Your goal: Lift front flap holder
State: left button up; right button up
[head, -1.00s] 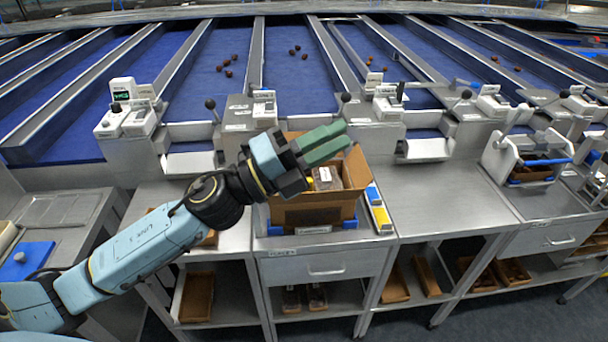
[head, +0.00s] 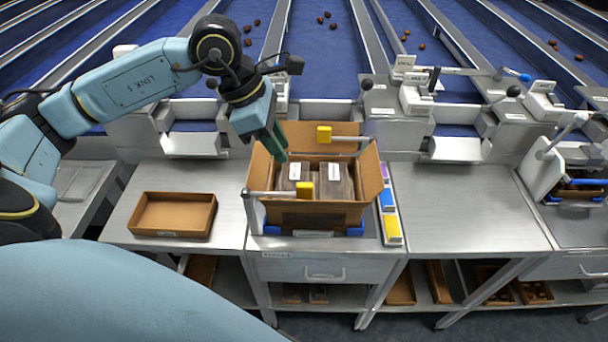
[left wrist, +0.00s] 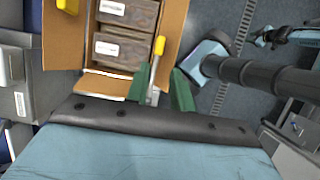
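The front flap holder is a metal bar with a yellow tip (head: 305,190), on a post at the box's front left corner. It also shows in the left wrist view (left wrist: 157,45). The open cardboard box (head: 310,215) holds two dark labelled packs (head: 336,182). A second holder with a yellow tip (head: 324,133) is at the back flap. My left gripper (head: 279,152) points down over the box's left side, above the front holder's bar. In the wrist view its green fingers (left wrist: 160,88) are apart, with the bar showing between them. My right gripper is not seen.
A shallow empty cardboard tray (head: 172,215) lies on the bench left of the box. The bench (head: 450,205) farther right is clear. Lever stations (head: 415,95) stand behind.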

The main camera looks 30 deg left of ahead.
aim_at(304, 184)
pick_arm(q)
jog(key=p+x, duration=0.1)
jog(key=x, duration=1)
jog(key=shift+r, duration=0.1)
grip_shut()
